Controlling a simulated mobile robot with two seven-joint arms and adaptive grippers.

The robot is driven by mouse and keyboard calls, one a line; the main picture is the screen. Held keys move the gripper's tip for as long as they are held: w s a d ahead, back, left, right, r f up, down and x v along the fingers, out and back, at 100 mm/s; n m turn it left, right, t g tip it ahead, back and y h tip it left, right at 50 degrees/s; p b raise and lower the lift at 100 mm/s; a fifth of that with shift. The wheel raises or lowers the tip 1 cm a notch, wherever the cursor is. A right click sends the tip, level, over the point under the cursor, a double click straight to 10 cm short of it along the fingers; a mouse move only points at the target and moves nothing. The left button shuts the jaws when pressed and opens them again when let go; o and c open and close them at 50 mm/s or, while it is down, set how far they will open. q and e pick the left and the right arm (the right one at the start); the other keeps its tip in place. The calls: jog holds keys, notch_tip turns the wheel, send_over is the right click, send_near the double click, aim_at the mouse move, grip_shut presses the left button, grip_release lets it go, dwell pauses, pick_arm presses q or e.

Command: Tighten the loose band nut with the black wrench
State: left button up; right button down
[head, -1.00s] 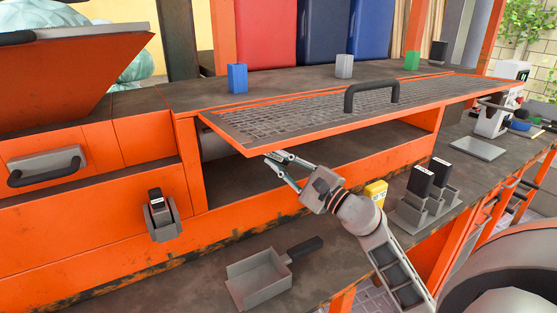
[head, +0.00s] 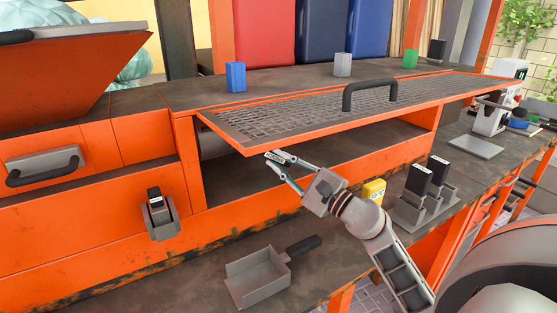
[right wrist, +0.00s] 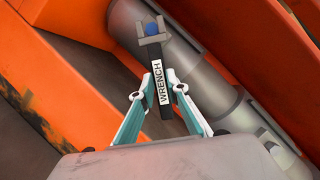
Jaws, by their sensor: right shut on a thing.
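The black wrench (right wrist: 160,76), labelled WRENCH, is between the fingers of my right gripper (right wrist: 163,88). Its grey open jaw (right wrist: 152,41) points away from the gripper, with the blue nut (right wrist: 152,28) between its prongs in the right wrist view. The nut is at a band on a grey pipe (right wrist: 190,65); whether the jaw is fully seated cannot be told. In the head view, my right gripper (head: 274,162) reaches under the front edge of the raised mesh panel, which hides the nut. My left gripper is not in view.
The mesh panel (head: 300,117) with its black handle overhangs the opening. Orange machine walls (right wrist: 55,70) flank the pipe.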

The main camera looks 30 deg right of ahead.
jog(key=shift+s+r, duration=0.1)
jog(key=shift+s, duration=1.6)
jog(key=s+b, duration=0.1)
jog(key=s, duration=0.7)
jog(key=shift+a, duration=0.3)
